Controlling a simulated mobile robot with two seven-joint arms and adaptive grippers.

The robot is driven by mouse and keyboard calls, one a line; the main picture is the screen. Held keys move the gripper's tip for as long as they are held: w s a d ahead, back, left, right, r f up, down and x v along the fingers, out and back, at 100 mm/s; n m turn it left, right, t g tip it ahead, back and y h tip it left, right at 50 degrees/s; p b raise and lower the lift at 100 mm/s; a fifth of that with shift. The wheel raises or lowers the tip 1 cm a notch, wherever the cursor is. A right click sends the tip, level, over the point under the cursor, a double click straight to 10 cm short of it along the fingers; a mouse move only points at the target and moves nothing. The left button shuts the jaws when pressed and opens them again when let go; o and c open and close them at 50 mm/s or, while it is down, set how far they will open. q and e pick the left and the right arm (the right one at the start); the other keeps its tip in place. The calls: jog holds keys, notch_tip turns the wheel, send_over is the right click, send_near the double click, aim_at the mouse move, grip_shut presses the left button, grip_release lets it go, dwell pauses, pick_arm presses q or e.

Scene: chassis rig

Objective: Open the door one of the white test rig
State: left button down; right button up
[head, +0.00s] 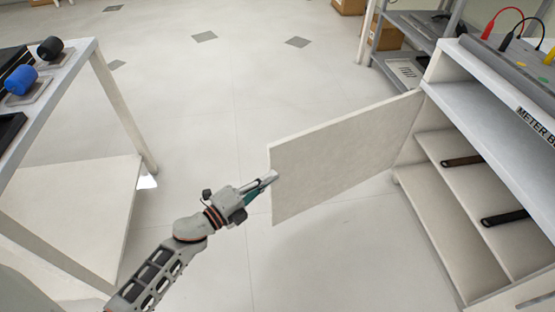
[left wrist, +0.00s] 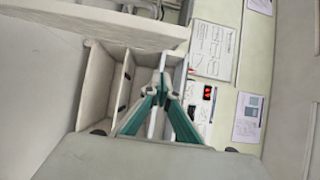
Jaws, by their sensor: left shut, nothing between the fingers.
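The white test rig (head: 430,197) stands at the right in the head view. A flat white door (head: 340,155) stands swung out wide from its far front corner, its free edge toward the middle of the picture. My left gripper (head: 274,177) is shut and empty at that free edge; whether it touches the door I cannot tell. In the left wrist view the closed teal fingers (left wrist: 162,88) show in front of the rig's open shelving (left wrist: 103,72). A pale panel (left wrist: 90,24), apparently the door, crosses the top left. My right gripper is not in view.
Two dark handles (head: 461,160) (head: 505,217) show on the rig. Red and black leads (head: 507,28) lie on its top. A white table (head: 85,65) with a blue item (head: 20,80) stands at the left. The floor between is clear.

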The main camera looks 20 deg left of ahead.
aim_at(276, 160)
pick_arm(q)
jog(key=w, duration=0.2)
jog(key=w+b, duration=0.1)
jog(key=w, duration=0.3)
jog(key=shift+w+a+f, duration=0.25)
jog(key=shift+w+a, duration=0.05)
jog(key=shift+w+a+r, duration=0.15)
jog(key=shift+w+a, duration=0.1)
jog(key=shift+a, duration=0.05)
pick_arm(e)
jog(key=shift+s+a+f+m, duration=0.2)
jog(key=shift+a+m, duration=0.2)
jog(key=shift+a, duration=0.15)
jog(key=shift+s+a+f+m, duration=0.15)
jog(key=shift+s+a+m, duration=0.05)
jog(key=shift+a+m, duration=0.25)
pick_arm(q)
jog(key=shift+a, duration=0.1)
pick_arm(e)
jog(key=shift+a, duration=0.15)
